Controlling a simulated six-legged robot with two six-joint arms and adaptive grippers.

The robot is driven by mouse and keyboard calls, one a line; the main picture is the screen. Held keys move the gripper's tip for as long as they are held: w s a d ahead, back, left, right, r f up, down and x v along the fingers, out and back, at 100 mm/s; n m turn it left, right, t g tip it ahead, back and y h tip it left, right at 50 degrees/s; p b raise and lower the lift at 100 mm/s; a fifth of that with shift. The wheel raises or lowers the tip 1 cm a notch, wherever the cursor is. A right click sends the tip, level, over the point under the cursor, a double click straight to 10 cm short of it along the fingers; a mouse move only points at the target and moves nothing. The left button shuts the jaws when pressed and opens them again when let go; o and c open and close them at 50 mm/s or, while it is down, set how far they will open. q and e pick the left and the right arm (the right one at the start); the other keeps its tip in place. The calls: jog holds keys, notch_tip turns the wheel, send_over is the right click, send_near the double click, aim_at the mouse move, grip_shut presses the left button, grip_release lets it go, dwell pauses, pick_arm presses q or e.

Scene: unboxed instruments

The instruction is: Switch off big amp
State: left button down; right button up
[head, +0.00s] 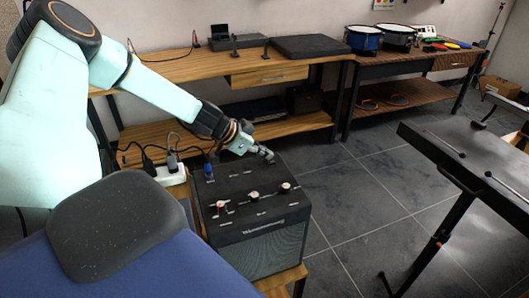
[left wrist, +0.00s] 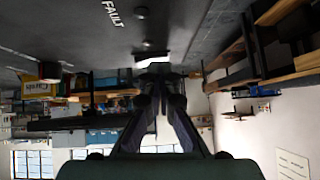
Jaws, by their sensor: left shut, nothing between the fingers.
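The big amp (head: 265,250) is a black box with a grey cloth front, standing on a low wooden stand. Its top panel carries red-and-white knobs (head: 254,196) and a blue plug (head: 208,170) near its back left. My left gripper (head: 264,153) is shut and empty, just above the back right part of the amp's top. In the left wrist view its fingers (left wrist: 158,72) close together near the dark panel (left wrist: 190,20), which bears the word FAULT. A small dark part (left wrist: 141,12) stands on that panel. I cannot tell whether the fingertips touch anything. My right gripper is out of view.
A white power strip (head: 170,175) with plugs and cables lies left of the amp. A wooden workbench (head: 175,75) runs behind it. A black table (head: 470,160) with sticks stands at the right. Tiled floor is open between them.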

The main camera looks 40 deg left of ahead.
pick_arm(q)
jog(key=shift+s+d+f, duration=0.1)
jog(key=shift+d, duration=0.05)
jog(key=shift+s+d, duration=0.3)
jog(key=shift+d, duration=0.3)
jog(key=shift+w, duration=0.1)
